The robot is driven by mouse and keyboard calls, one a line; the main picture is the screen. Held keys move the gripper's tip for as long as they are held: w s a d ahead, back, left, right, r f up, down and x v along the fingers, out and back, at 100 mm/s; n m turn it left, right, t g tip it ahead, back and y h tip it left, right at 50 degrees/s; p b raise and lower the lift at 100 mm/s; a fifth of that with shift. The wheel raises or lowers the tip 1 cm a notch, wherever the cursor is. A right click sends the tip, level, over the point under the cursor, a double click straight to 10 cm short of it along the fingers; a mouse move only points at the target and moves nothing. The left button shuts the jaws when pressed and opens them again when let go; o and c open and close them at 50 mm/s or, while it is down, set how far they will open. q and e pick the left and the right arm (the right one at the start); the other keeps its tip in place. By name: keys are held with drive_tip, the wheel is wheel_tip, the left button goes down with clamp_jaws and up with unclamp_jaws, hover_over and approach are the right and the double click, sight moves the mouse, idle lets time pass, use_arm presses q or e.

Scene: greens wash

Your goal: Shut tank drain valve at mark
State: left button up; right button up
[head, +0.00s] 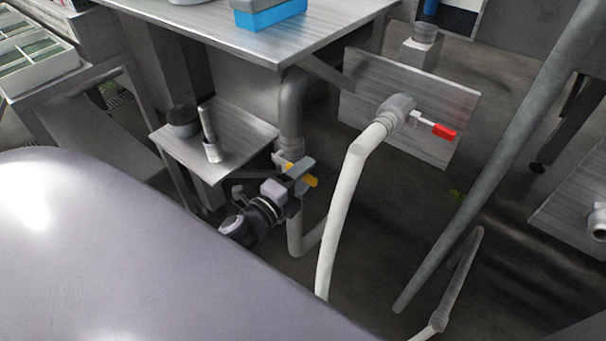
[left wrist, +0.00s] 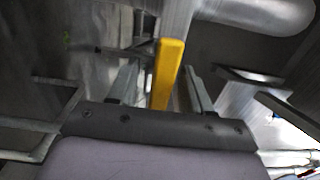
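A yellow valve lever (head: 309,180) is at the grey drain pipe (head: 291,105) under the steel table; the valve body is mostly hidden behind my gripper. My left gripper (head: 295,168) is at this lever, its fingers either side of it. In the left wrist view, the yellow lever (left wrist: 167,75) stands between the two spread fingers (left wrist: 163,85), with a clear gap on the left finger's side and a narrower one on the right. I cannot make out a mark. My right gripper is not in view.
A white pipe (head: 344,200) rises just right of my left gripper to a valve with a red lever (head: 444,132) on a metal plate (head: 455,98). The steel table (head: 330,22) overhangs.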

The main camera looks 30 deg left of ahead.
use_arm(q)
drive_tip(key=shift+s, duration=0.1)
drive_tip(key=s, duration=0.7)
drive_tip(key=shift+a, duration=0.3)
idle(0.4)
drive_tip(key=s+d+f+n+g+h, duration=0.1)
drive_tip(key=s+d+f+n+g, duration=0.75)
drive_tip(key=n, duration=0.85)
wheel_tip(320, 180, up, 14)
drive_tip(key=s+p, duration=0.2)
drive_tip(key=p, duration=1.5)
drive_tip(key=shift+s+d+t+p, duration=0.15)
drive_tip(key=shift+d+t+p, duration=0.2)
drive_tip(key=shift+t, duration=0.1)
